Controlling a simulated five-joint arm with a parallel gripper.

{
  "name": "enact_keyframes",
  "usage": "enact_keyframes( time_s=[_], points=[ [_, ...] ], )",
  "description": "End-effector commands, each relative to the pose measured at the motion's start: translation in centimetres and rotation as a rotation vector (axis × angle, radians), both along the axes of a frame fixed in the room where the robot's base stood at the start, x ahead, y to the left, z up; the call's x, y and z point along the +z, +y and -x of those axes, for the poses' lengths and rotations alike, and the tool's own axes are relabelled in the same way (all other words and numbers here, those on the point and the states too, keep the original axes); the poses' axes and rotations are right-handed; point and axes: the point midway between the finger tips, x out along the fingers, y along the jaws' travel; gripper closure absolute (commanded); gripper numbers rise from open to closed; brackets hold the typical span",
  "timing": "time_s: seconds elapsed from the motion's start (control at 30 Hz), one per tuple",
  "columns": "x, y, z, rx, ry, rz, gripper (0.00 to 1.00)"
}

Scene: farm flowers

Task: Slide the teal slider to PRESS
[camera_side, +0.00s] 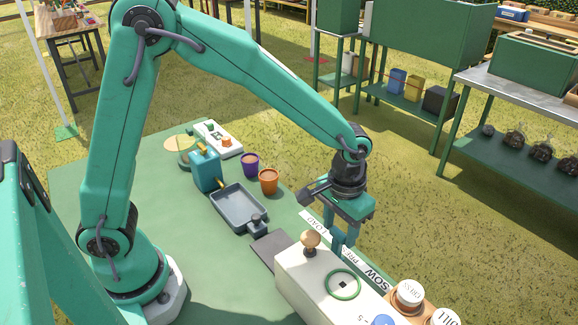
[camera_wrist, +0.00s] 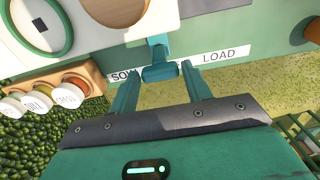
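The teal slider (camera_wrist: 160,72) shows in the wrist view as a small block on a short stem, in front of the white label strip (camera_wrist: 222,54). SOW reads to its left and LOAD to its right. The slider covers the strip's middle, where only part of a word shows. My gripper (camera_wrist: 160,72) is open, with one finger on each side of the slider. I cannot tell whether either finger touches it. In the side view my gripper (camera_side: 340,238) points down at the strip, and the slider cannot be told apart from the fingers there.
A cream box (camera_side: 300,280) with a wooden knob (camera_side: 311,240) and a green ring (camera_side: 342,284) stands close to my gripper. White-lidded jars (camera_wrist: 68,95) sit in a wooden rack. A grey tray (camera_side: 238,206), a purple pot (camera_side: 250,164) and an orange pot (camera_side: 269,181) stand farther back.

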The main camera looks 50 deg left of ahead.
Motion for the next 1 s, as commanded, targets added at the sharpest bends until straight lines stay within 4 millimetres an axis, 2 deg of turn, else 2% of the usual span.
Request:
enact_keyframes(
  time_s=[0.03,0.07,0.37,0.53,1.0],
  points=[
    [0.0,0.0,0.0,0.0,0.0,0.0,0.41],
    [0.0,0.0,0.0,0.0,0.0,0.0,0.36],
    [0.0,0.1,0.1,0.0,0.002,-0.001,0.36],
    [0.7,0.0,0.0,0.0,0.0,0.0,0.36],
    [6.2,0.0,0.0,0.0,-0.001,0.0,0.36]
  ],
)
